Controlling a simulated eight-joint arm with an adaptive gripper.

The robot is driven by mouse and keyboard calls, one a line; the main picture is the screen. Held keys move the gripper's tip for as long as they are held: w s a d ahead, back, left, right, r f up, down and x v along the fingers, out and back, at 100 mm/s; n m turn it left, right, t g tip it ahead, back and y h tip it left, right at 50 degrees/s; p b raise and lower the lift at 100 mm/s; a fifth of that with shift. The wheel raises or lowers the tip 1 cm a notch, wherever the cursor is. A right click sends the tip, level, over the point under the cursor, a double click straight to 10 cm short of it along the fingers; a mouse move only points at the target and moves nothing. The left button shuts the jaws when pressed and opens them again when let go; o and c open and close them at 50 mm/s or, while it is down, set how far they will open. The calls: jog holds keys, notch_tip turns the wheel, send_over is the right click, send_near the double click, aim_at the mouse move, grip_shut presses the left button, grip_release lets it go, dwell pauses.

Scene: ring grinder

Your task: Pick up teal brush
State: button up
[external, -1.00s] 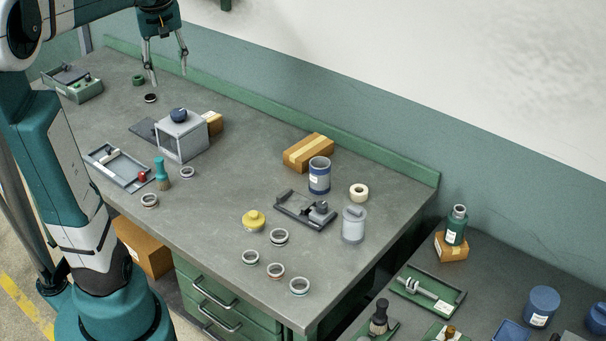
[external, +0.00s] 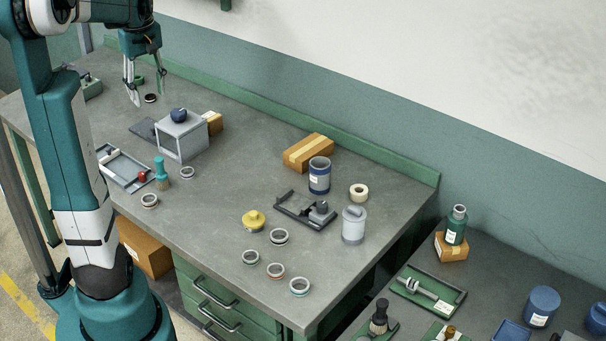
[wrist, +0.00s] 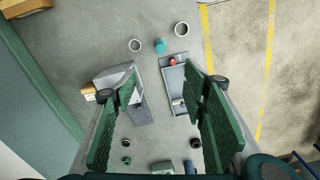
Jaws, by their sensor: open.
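The teal brush (external: 161,172) stands upright on the bench, teal handle up and bristles down, beside the grey tray with the red knob. In the wrist view the brush (wrist: 160,46) shows from above as a small teal shape, ahead of the fingertips and between two rings. My gripper (external: 147,98) is open and empty, in the air over the far left part of the bench, apart from the brush. In the wrist view my gripper (wrist: 158,90) has its green-padded fingers spread wide.
Rings (external: 149,201) and (external: 187,173) lie close by.

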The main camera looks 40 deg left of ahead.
aim_at(159, 159)
notch_tip(159, 159, down, 24)
jog(key=shift+f, duration=0.25)
jog(key=shift+f, duration=1.25)
jog(key=shift+f, duration=0.1)
jog(key=shift+f, duration=2.5)
jog(key=shift+c, duration=0.2)
jog(key=c, duration=1.1)
